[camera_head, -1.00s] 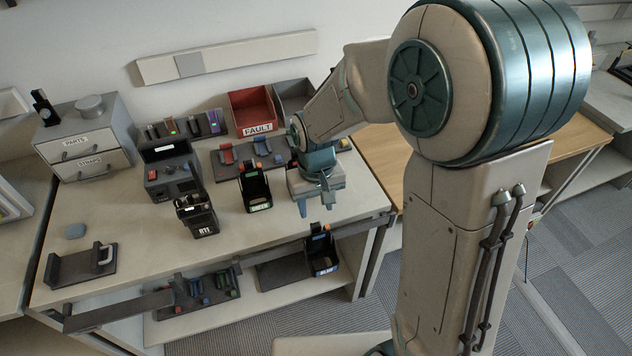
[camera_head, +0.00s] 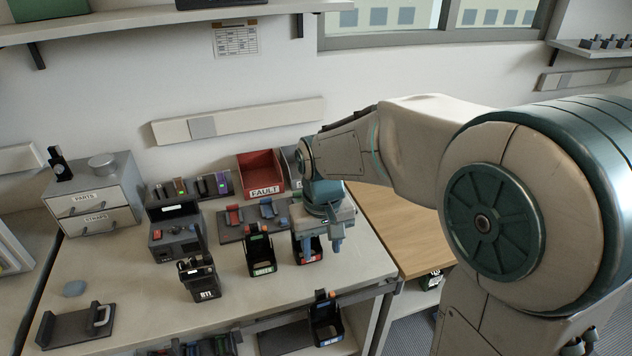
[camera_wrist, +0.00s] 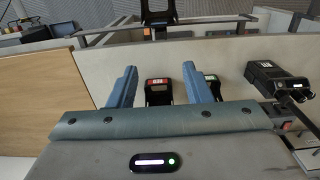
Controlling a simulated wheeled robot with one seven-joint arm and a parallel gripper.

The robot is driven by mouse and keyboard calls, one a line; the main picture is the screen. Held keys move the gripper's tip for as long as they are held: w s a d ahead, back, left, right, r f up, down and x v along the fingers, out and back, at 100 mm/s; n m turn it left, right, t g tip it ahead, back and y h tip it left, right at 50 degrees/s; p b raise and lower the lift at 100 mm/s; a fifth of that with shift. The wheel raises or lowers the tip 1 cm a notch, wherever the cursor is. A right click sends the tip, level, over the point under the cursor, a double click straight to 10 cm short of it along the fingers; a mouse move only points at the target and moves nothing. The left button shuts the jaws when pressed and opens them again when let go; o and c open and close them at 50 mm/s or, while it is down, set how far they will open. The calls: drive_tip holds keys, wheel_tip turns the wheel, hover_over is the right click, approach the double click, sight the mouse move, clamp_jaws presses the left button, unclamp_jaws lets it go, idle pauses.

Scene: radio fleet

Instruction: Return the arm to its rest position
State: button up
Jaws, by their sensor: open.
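My arm reaches from the right over the workbench (camera_head: 110,270). My gripper (camera_head: 322,246) is open and points down near the bench's right end, in front of the red FAULT bin. In the wrist view my gripper (camera_wrist: 160,66) shows two blue fingers apart with nothing held between them. A black holder with a red label (camera_wrist: 158,92) shows beyond and between the fingers; in the head view that holder (camera_head: 308,256) is partly hidden by the gripper. Any gap between holder and fingers is hard to judge.
A green-labelled holder (camera_head: 262,262) and a black radio marked R11 (camera_head: 203,282) stand left of the gripper. The FAULT bin (camera_head: 262,170), a charger unit (camera_head: 175,235) and a drawer box (camera_head: 95,195) are behind. A blue-labelled holder (camera_head: 325,325) sits lower, at the front.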

drive_tip(key=s+d+r+m+t, duration=0.3)
drive_tip(key=s+d, duration=0.9)
drive_tip(key=shift+s+r, duration=0.3)
drive_tip(key=shift+r, duration=0.05)
